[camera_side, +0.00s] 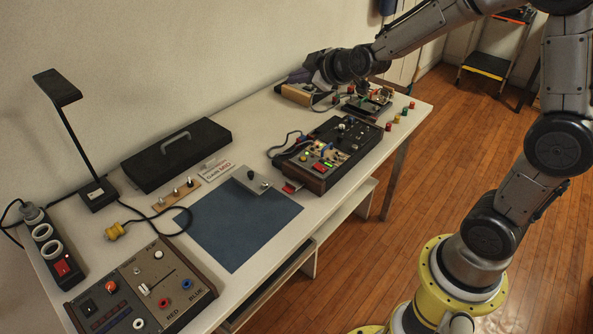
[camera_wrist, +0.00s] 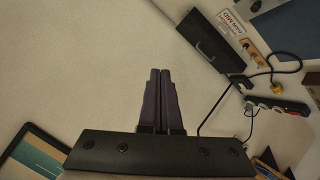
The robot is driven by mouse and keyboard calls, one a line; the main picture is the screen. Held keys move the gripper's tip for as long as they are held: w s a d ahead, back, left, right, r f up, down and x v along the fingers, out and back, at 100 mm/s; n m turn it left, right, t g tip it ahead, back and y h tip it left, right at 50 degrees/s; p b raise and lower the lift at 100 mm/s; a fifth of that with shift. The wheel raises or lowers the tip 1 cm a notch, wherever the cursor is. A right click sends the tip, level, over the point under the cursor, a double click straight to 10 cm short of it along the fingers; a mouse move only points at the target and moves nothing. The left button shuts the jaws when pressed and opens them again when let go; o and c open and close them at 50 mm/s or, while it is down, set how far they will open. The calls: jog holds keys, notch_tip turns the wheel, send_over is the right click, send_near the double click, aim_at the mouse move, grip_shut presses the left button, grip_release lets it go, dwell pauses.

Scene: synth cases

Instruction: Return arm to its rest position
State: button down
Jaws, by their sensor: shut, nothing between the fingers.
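My gripper (camera_wrist: 160,72) is shut, its two dark purple fingers side by side with nothing between them. In the side view my arm reaches in from the upper right, and its wrist end is above the far end of the white bench (camera_side: 330,215), near the wall. The fingers are hard to make out there. In the wrist view the fingertips point over a bare pale surface and touch no object that I can see.
Below my wrist are a circuit board (camera_side: 372,104) and several coloured pegs. Nearer stand a control box (camera_side: 325,150), a black case (camera_side: 176,155), a blue mat (camera_side: 235,225), a lamp (camera_side: 58,90), a power strip (camera_side: 50,250) and a switch panel (camera_side: 140,290). A step stool (camera_side: 487,65) stands behind.

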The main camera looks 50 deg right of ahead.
jog(key=s+a+r+m+y, duration=0.1)
jog(key=s+a+r, duration=0.25)
jog(key=s, duration=0.45)
jog(key=s+a+r+y, duration=0.1)
jog(key=s+a+r, duration=0.2)
jog(key=s+r, duration=0.35)
jog(key=s+f+m+g, duration=0.2)
jog(key=s+f, duration=0.3)
jog(key=s, duration=0.3)
jog(key=s+f+m+g, duration=0.3)
jog(key=s+f+g, duration=0.1)
jog(key=s, duration=0.5)
jog(key=shift+s+f, duration=0.25)
jog(key=shift+f, duration=0.2)
